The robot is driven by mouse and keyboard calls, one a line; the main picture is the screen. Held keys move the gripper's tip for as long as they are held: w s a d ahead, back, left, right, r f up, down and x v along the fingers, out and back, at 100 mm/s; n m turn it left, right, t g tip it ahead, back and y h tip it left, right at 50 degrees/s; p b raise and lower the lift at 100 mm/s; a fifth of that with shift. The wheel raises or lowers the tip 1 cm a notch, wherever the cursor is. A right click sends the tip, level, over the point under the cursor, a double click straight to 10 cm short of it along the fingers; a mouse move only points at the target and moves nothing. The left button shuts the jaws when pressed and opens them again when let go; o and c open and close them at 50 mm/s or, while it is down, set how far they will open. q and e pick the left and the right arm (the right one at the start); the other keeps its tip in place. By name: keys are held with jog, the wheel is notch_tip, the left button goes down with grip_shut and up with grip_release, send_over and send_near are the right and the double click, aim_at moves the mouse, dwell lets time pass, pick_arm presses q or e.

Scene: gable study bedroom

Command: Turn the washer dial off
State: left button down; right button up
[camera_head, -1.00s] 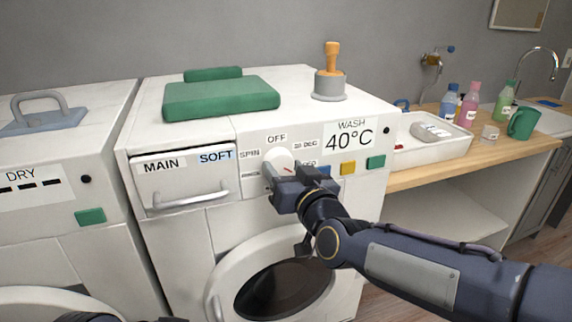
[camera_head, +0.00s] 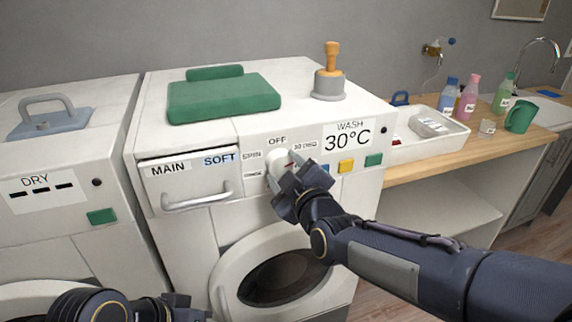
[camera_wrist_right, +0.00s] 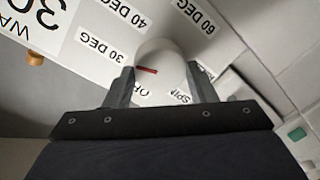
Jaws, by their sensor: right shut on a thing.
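The washer (camera_head: 180,238) stands in the middle of the head view. Its white round dial (camera_head: 277,168) is partly hidden by my right gripper (camera_head: 287,178), which is shut on it. In the right wrist view the dial (camera_wrist_right: 160,58) sits between the two fingers of the gripper (camera_wrist_right: 160,88), and its red mark (camera_wrist_right: 147,71) lies on the side of the 30 DEG label. The OFF label (camera_head: 277,141) is above the dial in the head view. The washer display (camera_head: 347,140) reads 30°C. My left gripper (camera_head: 180,308) is low at the left, partly cut off.
A dryer (camera_head: 50,240) stands left.

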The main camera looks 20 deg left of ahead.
jog(key=n+p, duration=0.1)
jog(key=n, duration=0.3)
jog(key=shift+s+a+p, duration=0.1)
jog(key=shift+p, duration=0.3)
jog(key=n+p, duration=0.1)
jog(key=n, duration=0.2)
jog(key=shift+n+h, duration=0.4)
jog(key=shift+n, duration=1.2)
jog(key=shift+f+n+t, duration=0.1)
jog(key=shift+n+t, duration=0.3)
jog(key=shift+n, duration=1.1)
jog(key=o, duration=1)
